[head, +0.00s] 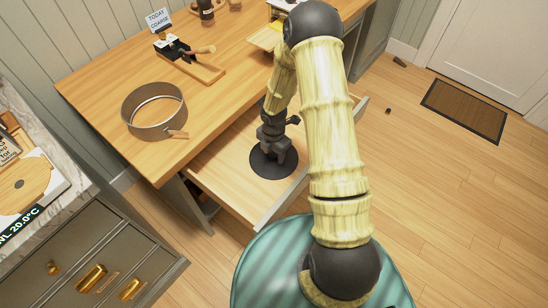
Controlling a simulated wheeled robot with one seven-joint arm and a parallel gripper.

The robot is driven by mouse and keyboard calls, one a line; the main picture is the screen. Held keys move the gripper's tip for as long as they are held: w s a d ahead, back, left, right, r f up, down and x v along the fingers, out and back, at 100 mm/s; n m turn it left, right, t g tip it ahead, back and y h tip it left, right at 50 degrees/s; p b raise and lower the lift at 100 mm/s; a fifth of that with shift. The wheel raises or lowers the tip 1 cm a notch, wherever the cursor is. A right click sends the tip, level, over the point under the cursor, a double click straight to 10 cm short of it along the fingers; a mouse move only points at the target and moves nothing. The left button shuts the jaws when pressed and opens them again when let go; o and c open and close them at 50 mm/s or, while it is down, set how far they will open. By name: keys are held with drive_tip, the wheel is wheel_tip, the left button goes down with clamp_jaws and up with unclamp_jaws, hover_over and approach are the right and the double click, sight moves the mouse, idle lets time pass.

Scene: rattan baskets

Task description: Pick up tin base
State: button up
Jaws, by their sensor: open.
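The tin base is a dark round flat disc (265,170) lying in the open wooden drawer. My gripper (284,160) points down over the disc, with its fingers open and nothing seen between them. The gripper covers part of the disc, and I cannot tell whether the fingertips touch it. A hoop-like tin ring (148,128) with no base in it stands on the desk, to the left of the drawer, with a small tan tag at its lower side.
The drawer (236,203) juts out from the desk (98,86), its walls around the disc. A wooden board (205,74) with a dark tool and a small sign (158,19) are farther back. A grey cabinet (88,245) stands at lower left. Floor at right is mostly clear.

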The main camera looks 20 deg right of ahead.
sight(274, 155)
idle(0.3)
clamp_jaws()
wheel_tip(274, 155, up, 10)
drive_tip(key=p, duration=0.1)
drive_tip(key=shift+p, duration=0.3)
idle(0.6)
